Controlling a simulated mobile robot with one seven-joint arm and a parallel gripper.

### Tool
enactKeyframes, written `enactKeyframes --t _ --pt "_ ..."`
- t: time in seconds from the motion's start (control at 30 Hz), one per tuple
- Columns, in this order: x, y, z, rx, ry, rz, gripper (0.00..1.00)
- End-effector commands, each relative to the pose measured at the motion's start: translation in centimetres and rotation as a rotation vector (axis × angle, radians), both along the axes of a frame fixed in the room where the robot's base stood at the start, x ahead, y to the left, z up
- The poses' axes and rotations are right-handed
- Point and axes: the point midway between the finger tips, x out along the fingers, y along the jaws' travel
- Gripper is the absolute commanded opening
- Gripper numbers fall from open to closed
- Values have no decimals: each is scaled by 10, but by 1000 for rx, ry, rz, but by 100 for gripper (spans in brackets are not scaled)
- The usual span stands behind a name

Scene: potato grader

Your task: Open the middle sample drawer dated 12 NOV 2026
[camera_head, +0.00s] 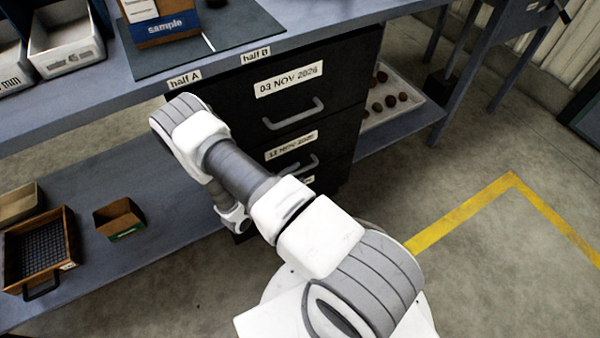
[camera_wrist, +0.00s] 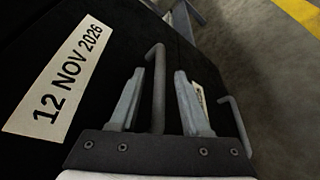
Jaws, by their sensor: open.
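The middle sample drawer (camera_head: 330,146) is a black front in the dark cabinet, with a white label reading 12 NOV 2026 (camera_wrist: 65,80). It looks shut. Its grey bar handle (camera_wrist: 158,88) stands between the two fingers of my gripper (camera_wrist: 160,74) in the wrist view. The gripper is open, with a finger on each side of the bar and small gaps showing. In the head view my arm crosses in front of the cabinet and hides the gripper.
The top drawer, 03 NOV 2026 (camera_head: 289,79), is shut above. A lower drawer's handle (camera_wrist: 236,125) lies right of my gripper in the wrist view. A white tray of potatoes (camera_head: 419,98) sits right of the cabinet.

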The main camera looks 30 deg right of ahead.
Motion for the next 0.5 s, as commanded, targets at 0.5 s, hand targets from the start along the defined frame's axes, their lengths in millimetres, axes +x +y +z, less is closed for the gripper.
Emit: enactKeyframes --t 0.5 --pt "9 -23 -5 0 -1 0 47"
